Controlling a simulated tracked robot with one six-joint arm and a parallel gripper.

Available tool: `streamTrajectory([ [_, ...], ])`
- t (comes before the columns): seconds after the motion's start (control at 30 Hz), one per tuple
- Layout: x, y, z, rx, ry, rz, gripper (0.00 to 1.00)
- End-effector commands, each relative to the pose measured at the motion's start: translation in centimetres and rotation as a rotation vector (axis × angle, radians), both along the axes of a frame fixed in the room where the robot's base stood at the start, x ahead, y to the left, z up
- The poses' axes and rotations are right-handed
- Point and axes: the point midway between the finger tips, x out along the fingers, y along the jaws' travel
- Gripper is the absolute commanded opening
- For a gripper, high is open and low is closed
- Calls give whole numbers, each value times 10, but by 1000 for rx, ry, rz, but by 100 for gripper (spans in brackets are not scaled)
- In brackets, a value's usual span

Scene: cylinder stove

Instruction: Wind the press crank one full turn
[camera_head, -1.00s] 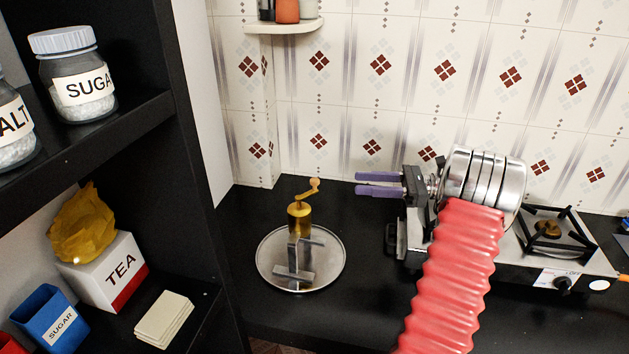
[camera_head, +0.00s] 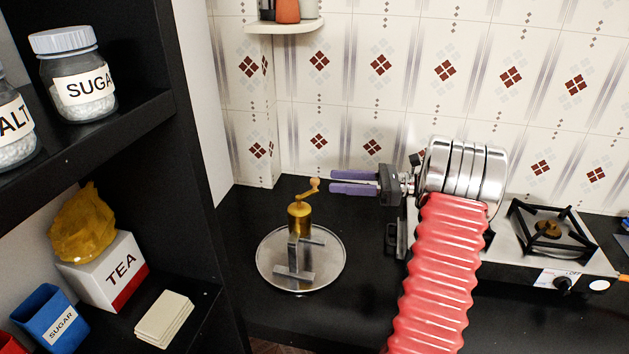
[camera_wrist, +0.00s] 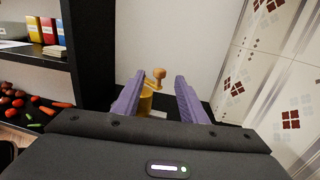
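The press (camera_head: 299,222) has a brass body on a grey stand and is upright on a round metal tray (camera_head: 331,268). Its crank (camera_head: 311,188) is a brass arm with a light wooden knob, on top of the body, pointing up and to the right. In the wrist view the crank (camera_wrist: 155,80) shows ahead, between the two open fingers (camera_wrist: 157,92). The press's lower part is mostly hidden there.
A two-burner stove (camera_head: 515,255) stands to the right, partly behind my arm. A black shelf unit on the left holds a sugar jar (camera_head: 75,80), a tea box (camera_head: 105,270) and a blue sugar box (camera_head: 50,315). The counter around the tray is clear.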

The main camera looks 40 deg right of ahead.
Motion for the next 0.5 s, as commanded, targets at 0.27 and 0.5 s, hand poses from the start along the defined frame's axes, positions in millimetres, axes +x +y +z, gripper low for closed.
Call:
streamTrajectory([
  [0.27, 28, 34, 0, -1, 1, 2, 39],
  [0.5, 44, 53, 0, -1, 1, 0, 39],
])
